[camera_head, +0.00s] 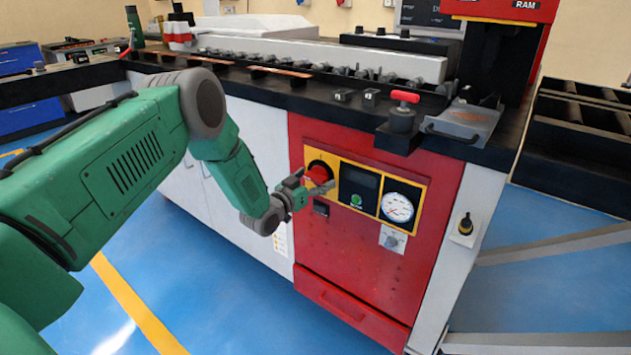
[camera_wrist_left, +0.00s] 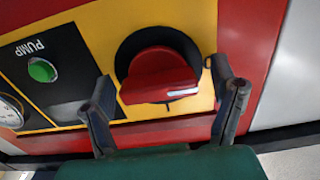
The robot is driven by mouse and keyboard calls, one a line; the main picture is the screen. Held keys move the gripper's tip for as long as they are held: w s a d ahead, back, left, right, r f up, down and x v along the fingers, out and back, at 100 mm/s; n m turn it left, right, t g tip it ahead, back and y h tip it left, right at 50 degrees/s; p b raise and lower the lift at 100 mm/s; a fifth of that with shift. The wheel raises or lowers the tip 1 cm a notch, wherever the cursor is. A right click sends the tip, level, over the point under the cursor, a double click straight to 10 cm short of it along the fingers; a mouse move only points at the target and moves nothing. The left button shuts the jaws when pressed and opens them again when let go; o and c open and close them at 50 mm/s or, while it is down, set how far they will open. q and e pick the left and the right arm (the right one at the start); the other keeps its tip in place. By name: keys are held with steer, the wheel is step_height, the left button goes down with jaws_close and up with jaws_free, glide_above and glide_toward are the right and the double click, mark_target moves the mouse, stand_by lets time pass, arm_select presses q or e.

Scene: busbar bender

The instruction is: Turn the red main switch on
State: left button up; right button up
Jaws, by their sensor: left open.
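The red main switch (camera_head: 319,173) is a round red knob on a yellow plate on the red front panel of the machine. In the left wrist view the red main switch (camera_wrist_left: 159,76) has a raised grip bar with a white mark and a black ring around it. My left gripper (camera_head: 312,188) is at the panel, right in front of the switch. In the left wrist view my left gripper (camera_wrist_left: 164,92) is open, with one finger on each side of the knob. I cannot tell whether the fingers touch it. My right gripper is not in view.
Beside the switch are a green pump button (camera_head: 356,200) and a white gauge (camera_head: 397,207). A red-handled knob (camera_head: 404,107) stands on the black top edge above the panel. The blue floor (camera_head: 225,300) before the machine is clear.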

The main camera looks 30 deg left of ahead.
arm_select(q)
steer(key=shift+c, duration=0.4)
steer(key=shift+d, duration=0.1)
steer(key=c, duration=1.1)
